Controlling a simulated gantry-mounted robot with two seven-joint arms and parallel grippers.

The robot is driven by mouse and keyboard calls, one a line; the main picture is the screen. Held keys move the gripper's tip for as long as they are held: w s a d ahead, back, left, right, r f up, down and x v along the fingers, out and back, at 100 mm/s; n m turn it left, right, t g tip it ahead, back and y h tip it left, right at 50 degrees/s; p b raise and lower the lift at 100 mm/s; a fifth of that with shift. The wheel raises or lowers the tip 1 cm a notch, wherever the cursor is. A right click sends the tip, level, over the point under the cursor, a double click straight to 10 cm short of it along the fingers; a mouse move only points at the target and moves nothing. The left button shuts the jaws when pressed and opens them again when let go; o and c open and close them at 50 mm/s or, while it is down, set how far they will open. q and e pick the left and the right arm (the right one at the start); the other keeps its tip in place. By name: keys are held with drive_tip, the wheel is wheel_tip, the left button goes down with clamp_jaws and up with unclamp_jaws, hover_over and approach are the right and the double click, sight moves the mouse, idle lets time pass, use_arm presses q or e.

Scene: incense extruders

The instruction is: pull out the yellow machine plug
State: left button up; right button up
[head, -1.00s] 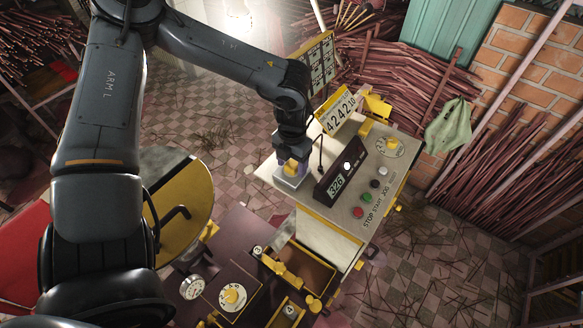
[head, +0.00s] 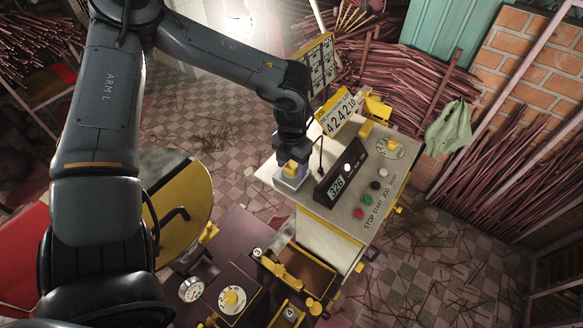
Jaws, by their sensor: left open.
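A yellow plug (head: 291,169) sits on a pale grey box-shaped socket (head: 289,184) at the left end of the machine's control panel. My left gripper (head: 291,158) points down right at the plug, and its fingers are open. The wrist hides part of the plug and fingers, so I cannot tell whether the fingers touch it. The plug appears to be still seated on the socket. My right gripper is not in view.
Beside the plug stands a dark display box (head: 341,180) with a thin upright stalk. Coloured buttons (head: 368,200) and a yellow knob (head: 393,145) lie to the right. A yellow-framed number board (head: 337,113) stands behind. Open yellow drawers (head: 300,268) are below.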

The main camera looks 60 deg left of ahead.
sight(292, 165)
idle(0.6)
use_arm(q)
clamp_jaws()
idle(0.4)
drive_tip(key=shift+r, duration=0.2)
drive_tip(key=shift+r+p, duration=0.6)
drive_tip(key=shift+r, duration=0.6)
drive_tip(key=shift+r+p, duration=1)
drive_tip(key=shift+r, duration=0.65)
